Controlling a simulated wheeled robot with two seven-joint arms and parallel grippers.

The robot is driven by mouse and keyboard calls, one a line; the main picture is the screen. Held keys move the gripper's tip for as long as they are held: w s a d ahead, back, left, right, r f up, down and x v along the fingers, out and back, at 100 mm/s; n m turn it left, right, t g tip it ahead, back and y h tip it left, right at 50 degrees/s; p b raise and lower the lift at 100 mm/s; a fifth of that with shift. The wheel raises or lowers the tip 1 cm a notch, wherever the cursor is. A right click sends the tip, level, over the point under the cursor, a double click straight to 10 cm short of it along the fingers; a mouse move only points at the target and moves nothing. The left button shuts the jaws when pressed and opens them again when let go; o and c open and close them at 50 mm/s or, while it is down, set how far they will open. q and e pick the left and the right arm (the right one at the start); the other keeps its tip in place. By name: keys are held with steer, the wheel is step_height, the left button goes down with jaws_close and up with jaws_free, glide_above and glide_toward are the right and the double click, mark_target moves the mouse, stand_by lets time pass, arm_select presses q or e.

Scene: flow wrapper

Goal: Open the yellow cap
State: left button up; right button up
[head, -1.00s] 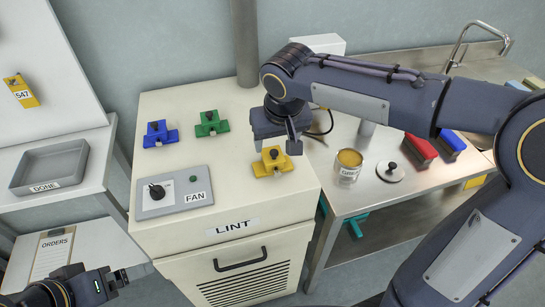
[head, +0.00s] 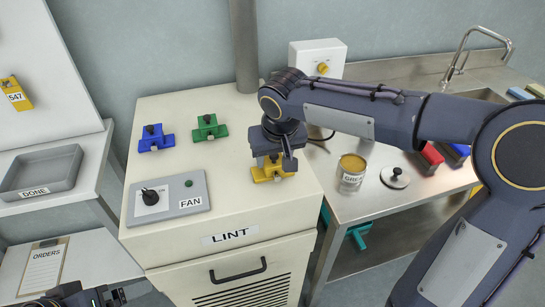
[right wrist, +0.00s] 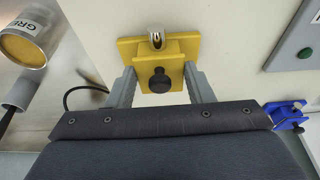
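The yellow cap (head: 268,173), a block with a black knob, sits on top of the cream LINT cabinet (head: 270,215). My right gripper (head: 275,163) is directly above it, pointing down and partly hiding it. In the right wrist view the yellow cap (right wrist: 158,50) lies between the two fingers of my right gripper (right wrist: 160,75), one on each side of its raised middle. The fingers are apart; whether they touch the cap is not clear. My left gripper (head: 112,298) is at the bottom left edge, mostly cut off, away from the cabinet.
Blue (head: 154,140) and green (head: 209,128) caps stand at the cabinet's back left, and the FAN panel (head: 185,199) is in front of them. A DONE tray (head: 70,165) is at left.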

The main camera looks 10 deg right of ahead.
steer(key=shift+w+r+p, duration=0.7)
steer(key=shift+r+p, duration=0.3)
steer(key=shift+r, duration=0.05)
steer(key=shift+w+r+p, duration=0.35)
steer(key=shift+w+p, duration=0.2)
steer(key=shift+w, duration=0.4)
steer(key=shift+c, duration=1.4)
steer(key=shift+w, duration=0.3)
steer(key=shift+c, duration=0.4)
steer(key=shift+w+p, duration=0.2)
steer(key=shift+p, duration=0.2)
steer(key=shift+w+a+f, duration=0.1)
steer(key=shift+w, duration=0.6)
steer(key=shift+w+f+p, duration=0.3)
steer(key=shift+w, duration=0.35)
steer(key=shift+w+f, duration=0.45)
steer(key=shift+w, duration=0.05)
